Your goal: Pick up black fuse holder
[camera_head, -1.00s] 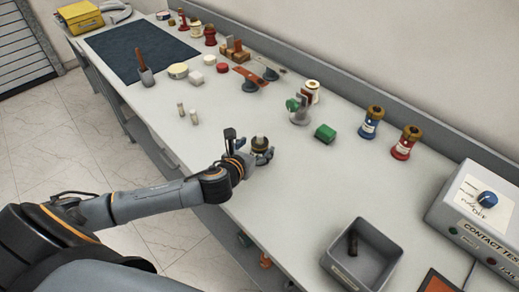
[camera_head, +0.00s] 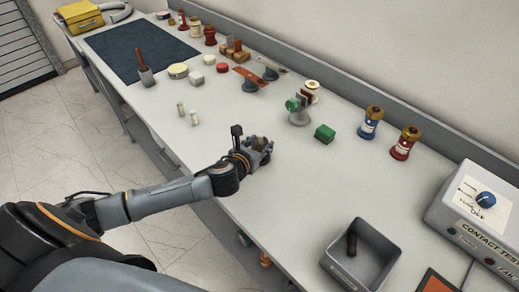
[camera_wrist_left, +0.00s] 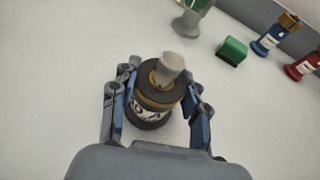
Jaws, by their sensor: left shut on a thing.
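The black fuse holder (camera_wrist_left: 152,110) has a dark round body, a lettered label, a brass-coloured band and a pale piece on top. My left gripper (camera_wrist_left: 157,103) is shut on it, with one finger against each side in the left wrist view. In the head view the left gripper (camera_head: 260,147) is low over the middle of the bench, and its fingers mostly hide the fuse holder (camera_head: 261,142). I cannot tell whether the holder still touches the bench top. My right gripper is not in view.
A blue holder (camera_head: 370,123) and a red holder (camera_head: 405,143) stand at the back right. A green block (camera_head: 325,133) and a grey stand (camera_head: 299,115) are behind the gripper. A grey bin (camera_head: 338,270) with a dark cylinder (camera_head: 352,243) is at front right. Bench around the gripper is clear.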

